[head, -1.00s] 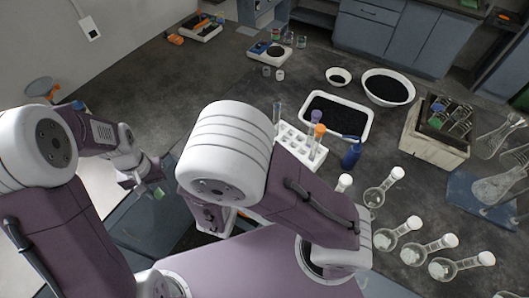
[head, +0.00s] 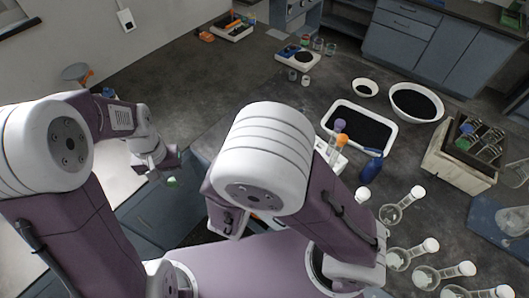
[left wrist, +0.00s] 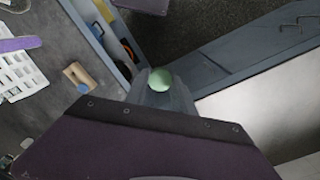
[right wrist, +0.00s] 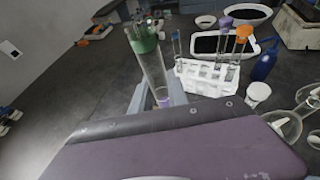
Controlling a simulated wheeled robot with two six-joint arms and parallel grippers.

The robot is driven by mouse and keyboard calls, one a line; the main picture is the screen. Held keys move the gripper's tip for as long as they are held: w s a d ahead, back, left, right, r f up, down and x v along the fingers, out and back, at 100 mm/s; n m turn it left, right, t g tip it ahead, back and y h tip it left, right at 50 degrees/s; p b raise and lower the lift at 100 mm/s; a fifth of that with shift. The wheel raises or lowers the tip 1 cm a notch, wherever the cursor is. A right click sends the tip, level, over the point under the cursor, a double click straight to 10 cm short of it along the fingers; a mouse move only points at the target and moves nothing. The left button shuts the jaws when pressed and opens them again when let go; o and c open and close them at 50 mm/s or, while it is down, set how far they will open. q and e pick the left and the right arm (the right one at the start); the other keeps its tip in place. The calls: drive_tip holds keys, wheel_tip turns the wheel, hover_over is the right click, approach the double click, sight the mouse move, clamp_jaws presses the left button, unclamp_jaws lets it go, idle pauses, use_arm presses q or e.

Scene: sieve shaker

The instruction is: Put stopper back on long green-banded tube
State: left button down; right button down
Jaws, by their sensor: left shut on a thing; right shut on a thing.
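My left gripper (head: 168,172) is shut on a green stopper (head: 173,182), out over the left side, apart from the tube. The stopper also shows as a pale green disc between the fingers in the left wrist view (left wrist: 160,80). My right gripper (right wrist: 158,98) is shut on a long clear tube (right wrist: 153,68) with a green band (right wrist: 143,45) near its upper end. The tube stands tilted slightly left, and no stopper shows on its upper end. In the head view the right gripper and the tube are hidden behind my right arm.
A white rack (right wrist: 205,85) holds tubes with purple (right wrist: 226,22) and orange (right wrist: 243,34) stoppers. A blue bottle (head: 372,165), a tray of dark grains (head: 395,145) and several flasks stand on the right. An open drawer (left wrist: 108,35) shows in the left wrist view.

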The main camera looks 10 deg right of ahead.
use_arm(q)
drive_tip(key=w+d+r+m, duration=0.2)
drive_tip(key=w+d+r, duration=0.3)
drive_tip(key=r, duration=0.4)
drive_tip(key=s+d+r+m, duration=0.2)
drive_tip(key=d+r, duration=0.5)
drive_tip(key=d, duration=0.4)
drive_tip(key=s+d+r+m, duration=0.2)
drive_tip(key=d+r+m, duration=0.2)
drive_tip(key=d+r, duration=0.3)
drive_tip(key=d, duration=0.3)
drive_tip(key=shift+s+d+m, duration=0.3)
drive_tip(key=shift+d, duration=0.1)
drive_tip(key=shift+w+f, duration=0.1)
drive_tip(key=shift+f, duration=1.95)
drive_tip(key=shift+f, duration=0.9)
drive_tip(key=shift+f, duration=0.6)
